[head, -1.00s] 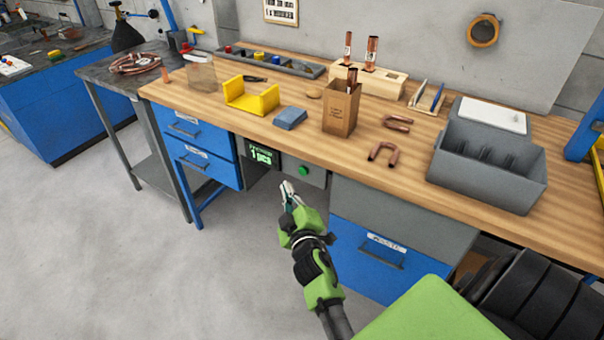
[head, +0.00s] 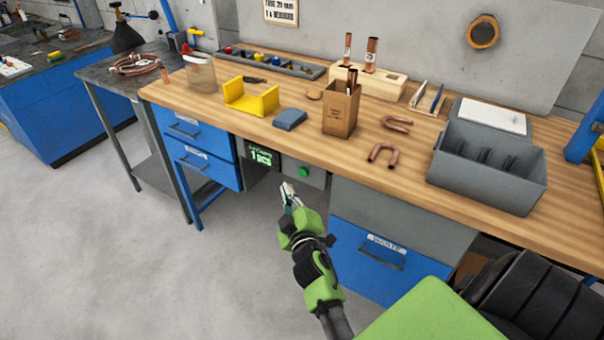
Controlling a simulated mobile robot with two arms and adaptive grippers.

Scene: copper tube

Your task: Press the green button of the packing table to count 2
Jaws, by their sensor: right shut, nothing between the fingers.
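The packing table (head: 230,116) has a wooden top. Under its front edge is a grey panel with a green button (head: 303,172). Left of the button, a small green-lit display (head: 262,157) reads 1 pcs. My right gripper (head: 286,187) is shut and empty, with its fingertips just below and left of the button in the picture. A gap shows between the fingertips and the button. My left gripper is not in view.
Blue drawers (head: 203,155) flank the panel on the left, and a blue drawer (head: 385,255) is on the right. On the table top stand a cardboard box (head: 341,112), bent copper tubes (head: 384,155) and a grey bin (head: 487,170). The floor at left is clear.

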